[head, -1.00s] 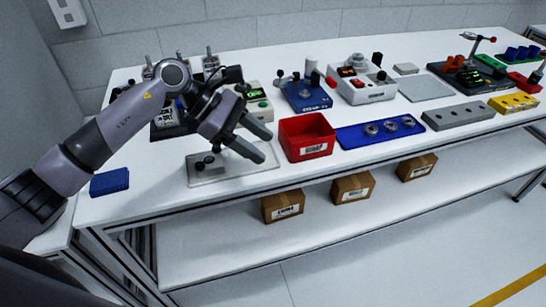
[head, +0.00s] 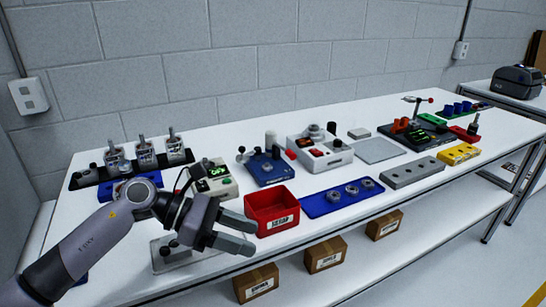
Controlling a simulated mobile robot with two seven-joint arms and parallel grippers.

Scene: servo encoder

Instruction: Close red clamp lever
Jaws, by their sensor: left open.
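My left gripper (head: 254,236) is open and empty, its fingers pointing right, in front of the near left corner of the red bin. A blue fixture (head: 264,170) stands behind the bin, with dark knobs and a red-tipped handle (head: 291,154) at its right side. Another red-tipped lever (head: 430,100) sits on a stand over a black device (head: 418,136) at the far right. I cannot tell which of these is the clamp lever. Both are apart from my gripper. My right gripper is not in view.
The red bin (head: 271,222) and a blue tray with metal rings (head: 315,207) line the bench's front. A white box with controls (head: 322,158) stands behind. A grey plate with a dark fitting (head: 162,262) lies partly behind my arm. Cardboard boxes (head: 325,255) sit on the lower shelf.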

